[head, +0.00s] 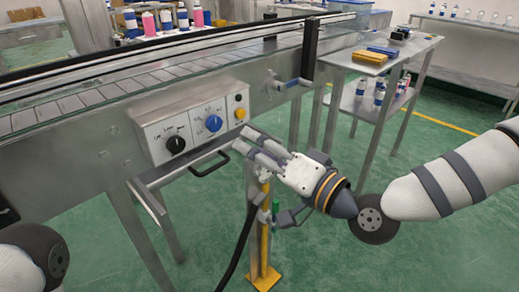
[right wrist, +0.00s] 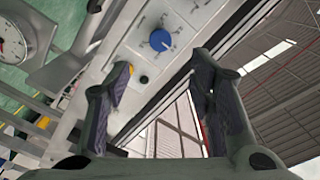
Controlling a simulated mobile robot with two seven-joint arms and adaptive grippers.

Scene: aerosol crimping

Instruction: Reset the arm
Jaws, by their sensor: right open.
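My right gripper (head: 247,143) is open and empty, in front of the conveyor's side and just below and right of the control box (head: 150,133). The box carries a black knob (head: 176,144), a blue knob (head: 214,123) and a yellow button (head: 240,113). In the right wrist view the two fingers of the right gripper (right wrist: 163,68) stand wide apart, with the blue knob (right wrist: 160,40) beyond them and nothing between them. Part of my left arm shows at the lower left of the head view; its gripper is out of view.
The conveyor (head: 90,95) runs across the back, with a black handle (head: 210,163) below the box. A yellow post (head: 264,230) stands under my right gripper. A steel side table (head: 385,60) with bottles is at the right. Green floor is clear at the lower right.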

